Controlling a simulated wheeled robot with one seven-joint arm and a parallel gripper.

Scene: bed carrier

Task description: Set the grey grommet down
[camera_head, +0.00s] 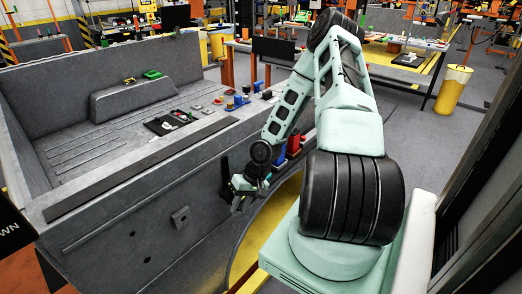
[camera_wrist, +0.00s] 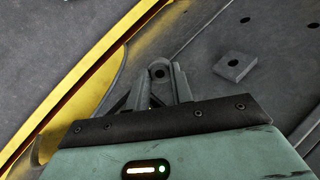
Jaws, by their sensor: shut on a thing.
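My gripper (camera_wrist: 160,78) shows in the wrist view with its two dark fingers close together on a small grey ring with a dark hole, the grey grommet (camera_wrist: 159,68). The grommet is held at the fingertips, in front of the dark grey side of the bed carrier (camera_wrist: 205,35). I cannot tell whether it touches that surface. In the head view my gripper (camera_head: 239,192) is low beside the outer side wall of the bed carrier (camera_head: 115,225), above the yellow-edged arch. The grommet is too small to make out there.
A square grey block with a hole (camera_wrist: 235,66) sits on the carrier's side, right of my gripper. A yellow edge (camera_wrist: 85,82) runs along the left. Red and blue bins (camera_head: 294,146) are behind my forearm.

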